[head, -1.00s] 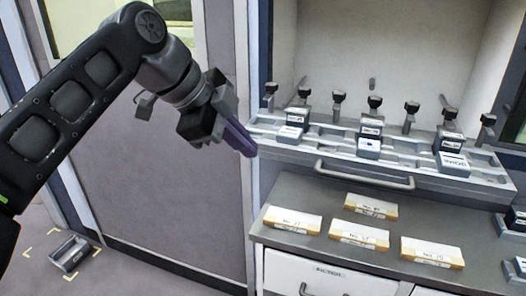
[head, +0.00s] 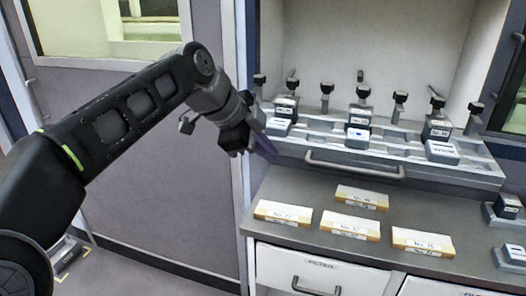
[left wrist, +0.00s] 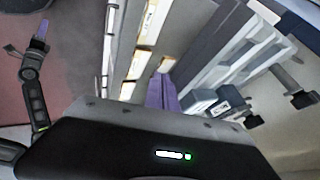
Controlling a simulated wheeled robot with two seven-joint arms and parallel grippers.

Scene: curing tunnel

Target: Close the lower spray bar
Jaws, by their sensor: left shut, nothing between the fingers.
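A grey slotted rack (head: 408,157) with a bar handle (head: 354,165) on its front runs along the cabinet opening. Several black-knobbed fittings stand along its back, such as a black knob (head: 327,87). I cannot tell which part is the lower spray bar. My left gripper (head: 272,156), with purple fingers, is shut and empty at the rack's left end, left of the handle; I cannot tell whether it touches the rack. Its fingers also show in the left wrist view (left wrist: 162,92). At that view's left is another purple-fingered gripper (left wrist: 41,32), apparently my right one, its opening unclear.
Several labelled cream blocks, such as a cream block (head: 350,227), lie on the grey counter (head: 300,190) below the rack. Small labelled blocks sit on the rack. A drawer (head: 300,275) is below the counter. A grey door panel (head: 165,165) stands left.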

